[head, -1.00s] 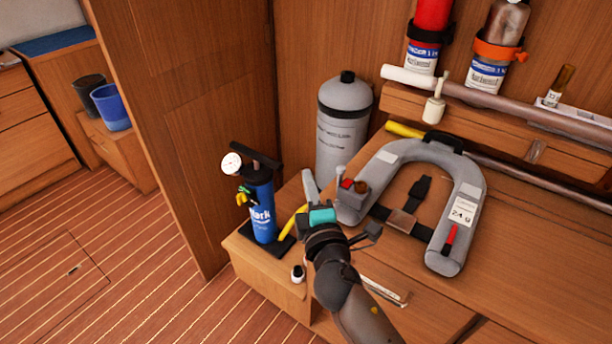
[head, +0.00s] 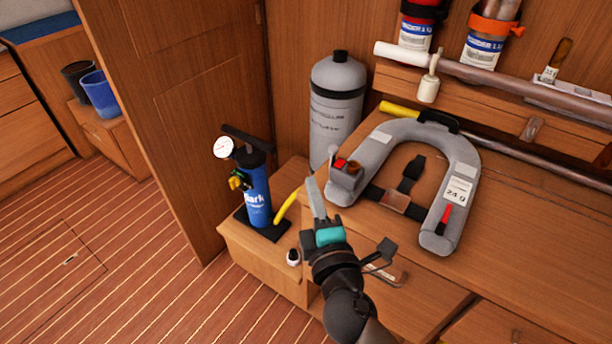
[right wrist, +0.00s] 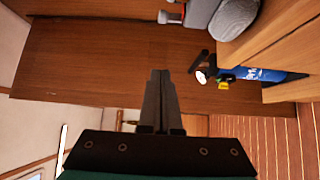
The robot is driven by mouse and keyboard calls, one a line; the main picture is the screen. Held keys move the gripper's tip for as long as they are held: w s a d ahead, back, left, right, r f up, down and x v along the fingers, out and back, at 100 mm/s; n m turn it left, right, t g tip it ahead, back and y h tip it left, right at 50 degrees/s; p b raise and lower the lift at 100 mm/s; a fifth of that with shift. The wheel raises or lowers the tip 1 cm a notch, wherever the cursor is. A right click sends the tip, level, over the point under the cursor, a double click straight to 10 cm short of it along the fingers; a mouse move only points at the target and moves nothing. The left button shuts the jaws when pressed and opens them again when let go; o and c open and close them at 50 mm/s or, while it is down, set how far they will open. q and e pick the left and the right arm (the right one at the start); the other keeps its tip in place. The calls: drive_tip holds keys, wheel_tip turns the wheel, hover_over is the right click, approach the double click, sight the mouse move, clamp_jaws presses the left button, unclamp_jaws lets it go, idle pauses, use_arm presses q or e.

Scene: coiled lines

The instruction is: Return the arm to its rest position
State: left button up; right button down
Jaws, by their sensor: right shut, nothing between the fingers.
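My right gripper (head: 316,200) is in the lower middle of the head view, in front of the low wooden step and the locker top. Its fingers are together with nothing between them; they also show closed in the right wrist view (right wrist: 160,85). It appears apart from the things around it. My left gripper is in neither view.
A grey cylinder (head: 336,105) stands behind. A grey life jacket (head: 465,185) lies on the locker top (head: 540,240). Open floor (head: 130,270) is at left.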

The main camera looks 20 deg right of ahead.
drive_tip(key=s+f+m+g+y, duration=0.1)
drive_tip(key=s+f+m+g, duration=0.2)
drive_tip(key=f, duration=0.9)
drive_tip(key=s+f+m+g, duration=0.1)
drive_tip(key=s+f+g, duration=0.25)
drive_tip(key=f, duration=0.75)
drive_tip(key=s+f+m+g+y, duration=0.1)
drive_tip(key=s+f+m+g, duration=0.2)
drive_tip(key=f, duration=0.9)
drive_tip(key=s+d+f+m+g, duration=0.1)
drive_tip(key=s+f+m+g, duration=0.1)
drive_tip(key=s+f, duration=0.3)
drive_tip(key=s+d+f+m+g, duration=0.2)
drive_tip(key=s+f, duration=0.3)
drive_tip(key=s, duration=0.8)
drive_tip(key=s+d+f+m+g, duration=0.2)
drive_tip(key=s+f, duration=0.3)
drive_tip(key=s, duration=0.4)
drive_tip(key=shift+s+m+g, duration=0.25)
drive_tip(key=shift+m+g, duration=0.45)
drive_tip(key=shift+g, duration=0.15)
